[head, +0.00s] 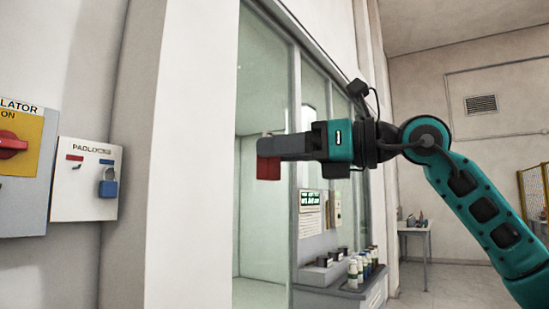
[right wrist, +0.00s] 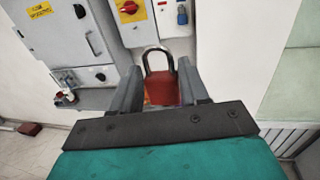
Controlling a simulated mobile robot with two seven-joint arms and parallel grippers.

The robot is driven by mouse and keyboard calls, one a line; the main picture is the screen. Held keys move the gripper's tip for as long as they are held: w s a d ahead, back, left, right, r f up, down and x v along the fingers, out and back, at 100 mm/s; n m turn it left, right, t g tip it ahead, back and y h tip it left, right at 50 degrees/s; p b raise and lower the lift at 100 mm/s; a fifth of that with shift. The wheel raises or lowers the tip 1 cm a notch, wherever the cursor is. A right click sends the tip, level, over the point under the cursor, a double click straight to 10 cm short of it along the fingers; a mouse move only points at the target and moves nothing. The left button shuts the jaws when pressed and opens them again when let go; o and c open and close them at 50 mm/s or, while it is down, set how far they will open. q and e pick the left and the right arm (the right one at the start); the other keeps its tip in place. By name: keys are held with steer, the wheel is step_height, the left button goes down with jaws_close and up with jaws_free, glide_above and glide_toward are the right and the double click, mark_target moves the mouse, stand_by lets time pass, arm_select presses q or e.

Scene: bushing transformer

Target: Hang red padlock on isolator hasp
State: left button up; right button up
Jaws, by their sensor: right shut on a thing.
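My right gripper (head: 266,147) is shut on the red padlock (head: 268,167) and holds it in the air, right of the white wall corner. The isolator (head: 20,143) with a red rotary switch (head: 10,145) on a yellow plate is at the far left of the head view. It also shows in the right wrist view (right wrist: 129,10), beyond the padlock. I cannot make out the hasp. My left gripper is out of view.
A padlock board (head: 88,152) beside the isolator holds a blue padlock (head: 108,187). A white wall corner (head: 185,150) stands between the board and my right gripper. Glazing is behind the gripper, with bottles (head: 360,268) on a ledge. A grey cabinet (right wrist: 75,40) shows in the wrist view.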

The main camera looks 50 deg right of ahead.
steer(key=shift+b+v, duration=0.75)
steer(key=shift+v, duration=0.55)
steer(key=shift+s+a, duration=0.1)
steer(key=shift+a, duration=0.1)
jaws_close()
